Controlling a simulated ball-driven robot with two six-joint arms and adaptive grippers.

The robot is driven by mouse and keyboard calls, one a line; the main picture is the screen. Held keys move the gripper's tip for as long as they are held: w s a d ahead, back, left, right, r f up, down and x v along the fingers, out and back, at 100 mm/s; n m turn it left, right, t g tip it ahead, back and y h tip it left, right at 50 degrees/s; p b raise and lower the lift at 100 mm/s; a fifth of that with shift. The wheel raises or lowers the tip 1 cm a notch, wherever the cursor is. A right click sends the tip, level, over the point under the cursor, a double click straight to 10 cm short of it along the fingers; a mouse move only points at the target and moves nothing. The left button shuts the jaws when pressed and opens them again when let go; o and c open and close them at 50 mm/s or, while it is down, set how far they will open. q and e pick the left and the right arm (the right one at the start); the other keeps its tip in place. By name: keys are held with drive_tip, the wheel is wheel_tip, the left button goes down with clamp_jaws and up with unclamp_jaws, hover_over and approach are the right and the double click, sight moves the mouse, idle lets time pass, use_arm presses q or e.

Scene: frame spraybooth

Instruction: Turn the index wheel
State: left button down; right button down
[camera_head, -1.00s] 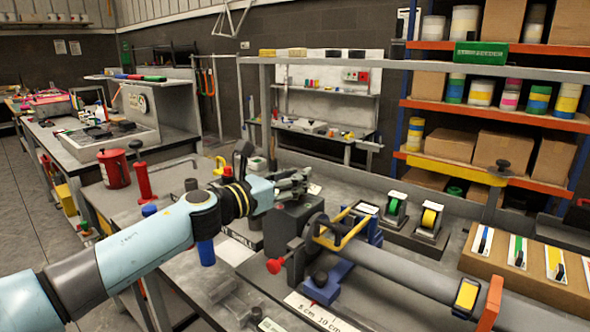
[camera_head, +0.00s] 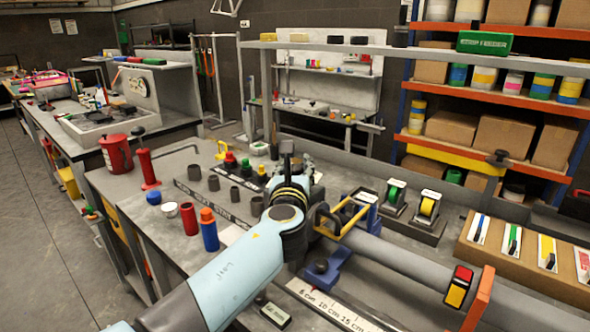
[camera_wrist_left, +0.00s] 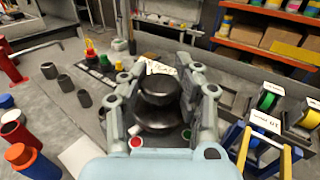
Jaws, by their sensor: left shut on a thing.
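My left gripper (camera_head: 302,172) is past the near end of the grey tube, mostly behind its own wrist in the head view. In the left wrist view the gripper (camera_wrist_left: 160,78) has its two fingers on either side of a dark, round, stepped knob (camera_wrist_left: 158,106), which looks like the index wheel. The gripper is shut on this wheel. My arm hides the wheel in the head view. My right gripper is not in view.
Tape rolls (camera_head: 427,208) stand right.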

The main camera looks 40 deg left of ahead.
sight(295, 172)
use_arm(q)
drive_tip(key=shift+s+f+n+y, duration=0.1)
drive_tip(key=shift+f+n+y, duration=0.05)
drive_tip(key=shift+n+y, duration=0.15)
drive_tip(key=c, duration=0.9)
unclamp_jaws()
drive_tip(key=shift+d, duration=0.1)
drive_tip(key=v, duration=0.7)
drive_tip(key=shift+s+d+r, duration=0.1)
drive_tip(key=shift+s+r, duration=0.1)
drive_tip(key=shift+r, duration=0.05)
drive_tip(key=shift+o, duration=0.2)
